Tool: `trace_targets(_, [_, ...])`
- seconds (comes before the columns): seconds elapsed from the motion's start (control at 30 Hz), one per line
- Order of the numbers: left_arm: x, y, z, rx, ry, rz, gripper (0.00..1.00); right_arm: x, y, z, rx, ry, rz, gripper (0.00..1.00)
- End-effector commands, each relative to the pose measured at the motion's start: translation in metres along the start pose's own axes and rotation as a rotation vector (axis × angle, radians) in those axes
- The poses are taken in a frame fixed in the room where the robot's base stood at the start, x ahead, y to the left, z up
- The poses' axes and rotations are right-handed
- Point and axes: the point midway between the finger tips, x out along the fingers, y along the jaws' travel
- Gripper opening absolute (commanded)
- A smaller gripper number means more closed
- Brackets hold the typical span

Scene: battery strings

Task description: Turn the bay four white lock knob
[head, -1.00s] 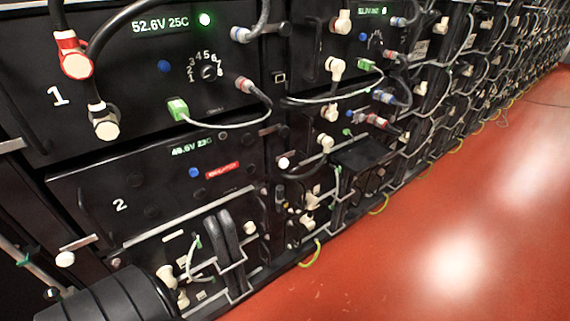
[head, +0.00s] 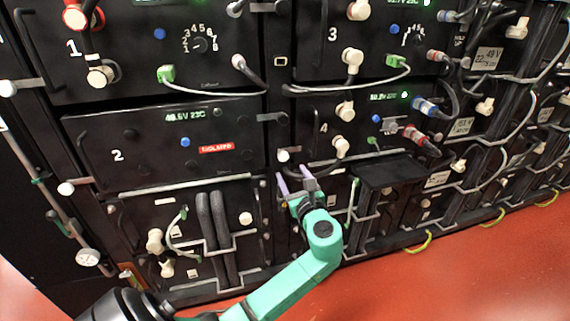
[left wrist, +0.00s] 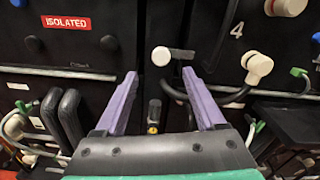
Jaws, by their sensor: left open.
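The bay four lock knob (head: 283,155) is a small white round knob on a light bar at the left edge of the panel marked 4. It also shows in the left wrist view (left wrist: 161,56), just beyond and between my fingertips. My left gripper (head: 293,174) is open and empty, with its two purple fingers pointing up at the knob from just below. In the left wrist view the fingers (left wrist: 160,75) stand apart on either side of the knob's line. I cannot tell any contact. My right gripper is not in view.
White cable plugs (head: 341,143) and a dark cable hang close to the right of the knob. Bay two (head: 130,143), with a red isolated label (head: 216,147), is to the left. A black box (head: 382,172) juts out at the right. The red floor (head: 450,275) is clear.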

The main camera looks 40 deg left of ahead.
Motion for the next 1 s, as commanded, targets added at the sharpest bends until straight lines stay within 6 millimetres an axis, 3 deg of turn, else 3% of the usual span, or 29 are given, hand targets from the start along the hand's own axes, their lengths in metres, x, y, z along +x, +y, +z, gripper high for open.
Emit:
trace_targets(0.1, [0.033, 0.000, -0.001, 0.000, -0.003, 0.001, 0.72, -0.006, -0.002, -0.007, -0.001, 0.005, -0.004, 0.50])
trace_targets(0.3, [0.074, 0.000, -0.002, 0.001, 0.000, -0.001, 0.72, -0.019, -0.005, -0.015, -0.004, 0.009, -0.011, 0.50])
trace_targets(0.63, [0.084, 0.000, -0.001, -0.001, 0.003, -0.002, 0.72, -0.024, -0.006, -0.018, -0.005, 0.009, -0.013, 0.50])
trace_targets(0.67, [0.084, 0.000, -0.001, -0.001, 0.003, -0.002, 0.68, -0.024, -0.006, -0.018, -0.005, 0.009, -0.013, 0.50])
trace_targets(0.83, [0.084, 0.000, -0.002, -0.001, 0.003, -0.002, 0.03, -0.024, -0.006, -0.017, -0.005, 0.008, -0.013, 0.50])
trace_targets(1.0, [0.084, 0.000, -0.002, -0.003, 0.003, -0.001, 0.00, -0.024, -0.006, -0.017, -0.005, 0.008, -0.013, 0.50])
